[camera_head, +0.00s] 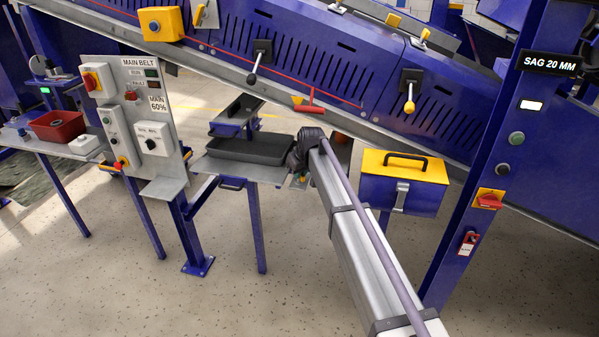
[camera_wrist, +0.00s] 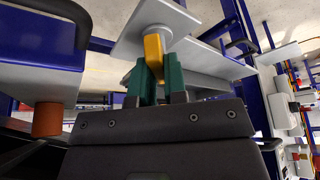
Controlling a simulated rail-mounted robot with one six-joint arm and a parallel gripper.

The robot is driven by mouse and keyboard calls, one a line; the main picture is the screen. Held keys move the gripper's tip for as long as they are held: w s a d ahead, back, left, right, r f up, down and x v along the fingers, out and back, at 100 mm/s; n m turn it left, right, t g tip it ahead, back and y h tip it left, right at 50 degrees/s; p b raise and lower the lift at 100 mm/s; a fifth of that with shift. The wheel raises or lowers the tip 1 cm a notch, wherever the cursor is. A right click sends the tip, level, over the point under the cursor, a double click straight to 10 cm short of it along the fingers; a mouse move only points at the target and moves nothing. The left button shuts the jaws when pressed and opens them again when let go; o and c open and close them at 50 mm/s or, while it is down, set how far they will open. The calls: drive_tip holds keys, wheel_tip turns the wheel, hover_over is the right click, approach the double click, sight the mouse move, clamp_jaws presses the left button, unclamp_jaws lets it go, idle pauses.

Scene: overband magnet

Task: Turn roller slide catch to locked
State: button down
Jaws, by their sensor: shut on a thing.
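The catch is a small yellow lever (camera_wrist: 154,52) on a round grey pivot under a grey plate (camera_wrist: 205,70) in the wrist view. My gripper (camera_wrist: 157,78) has its two green fingers on either side of the lever's end, shut on it. In the head view a small yellow bit, probably the same lever (camera_head: 303,180), shows beside my arm's end, at the edge of the grey plate (camera_head: 230,168). My arm hides most of the gripper there. No locked or unlocked mark can be read.
A black tray (camera_head: 250,150) sits on the plate to the left. A yellow box (camera_head: 404,180) with a black handle hangs to the right. The sloping blue conveyor (camera_head: 350,80) runs above. A control panel (camera_head: 135,120) stands left. The floor in front is clear.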

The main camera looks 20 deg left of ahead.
drive_tip(key=shift+m, duration=0.3)
drive_tip(key=m, duration=0.2)
drive_tip(key=m+t+h, duration=0.1)
drive_tip(key=m, duration=0.1)
drive_tip(key=shift+a+h, duration=0.1)
drive_tip(key=shift+h, duration=0.2)
drive_tip(key=shift+m+t+h, duration=0.3)
drive_tip(key=shift+m+h, duration=0.4)
drive_tip(key=shift+m, duration=1.4)
drive_tip(key=c, duration=1.2)
unclamp_jaws()
drive_tip(key=shift+o, duration=0.2)
drive_tip(key=p+v, duration=1)
drive_tip(key=shift+s+r, duration=0.25)
drive_tip(key=shift+r, duration=0.05)
